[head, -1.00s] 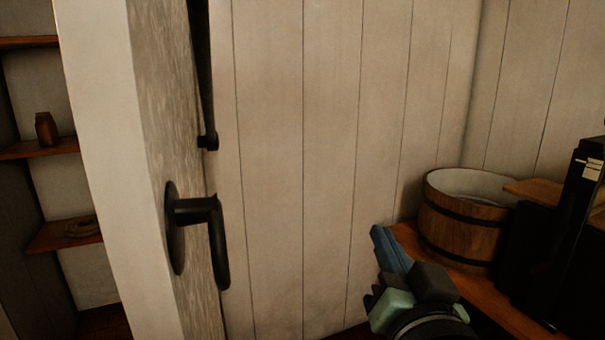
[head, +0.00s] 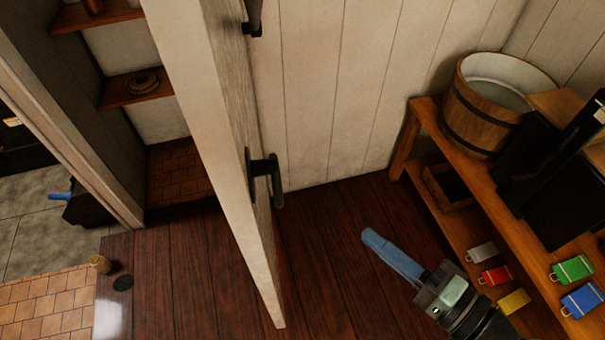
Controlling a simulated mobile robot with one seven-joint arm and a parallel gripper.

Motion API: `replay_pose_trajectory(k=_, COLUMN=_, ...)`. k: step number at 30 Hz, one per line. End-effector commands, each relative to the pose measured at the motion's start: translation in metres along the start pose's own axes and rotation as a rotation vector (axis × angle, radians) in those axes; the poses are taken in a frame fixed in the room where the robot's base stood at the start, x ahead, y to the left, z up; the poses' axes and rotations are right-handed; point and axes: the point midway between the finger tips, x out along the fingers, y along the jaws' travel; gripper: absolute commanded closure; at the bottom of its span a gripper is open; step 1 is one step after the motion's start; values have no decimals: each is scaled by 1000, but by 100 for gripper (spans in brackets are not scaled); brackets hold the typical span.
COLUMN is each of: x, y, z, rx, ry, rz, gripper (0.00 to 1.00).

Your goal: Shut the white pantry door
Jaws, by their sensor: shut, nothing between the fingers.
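The white pantry door (head: 205,110) stands open, seen nearly edge-on left of centre in the head view. Its dark lever handle (head: 265,178) is on the right-hand face. The pantry opening with wooden shelves (head: 130,88) and a tiled floor (head: 178,178) shows to the left of the door. My gripper (head: 378,245) is at the lower right, on the handle side of the door. Its blue fingers are shut and empty, pointing up and left. It is apart from the door, with floor visible between them.
A wooden bench (head: 425,112) along the right holds a wooden tub (head: 490,105). Several coloured tags, including a red one (head: 495,275) and a green one (head: 572,269), lie at the lower right. Dark plank floor (head: 325,235) is clear between door and bench.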

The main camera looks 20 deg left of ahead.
Motion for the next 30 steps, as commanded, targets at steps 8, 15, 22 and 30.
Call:
replay_pose_trajectory(k=8, x=-3, y=-13, z=11, rx=38, ry=-30, rz=-49, gripper=100)
replay_pose_trajectory(k=15, x=39, y=-17, z=12, rx=37, ry=-33, rz=-48, gripper=100)
replay_pose_trajectory(k=22, x=88, y=-19, z=13, rx=38, ry=-31, rz=-46, gripper=100)
replay_pose_trajectory(k=30, x=113, y=-20, z=37, rx=37, ry=-27, rz=-46, gripper=100)
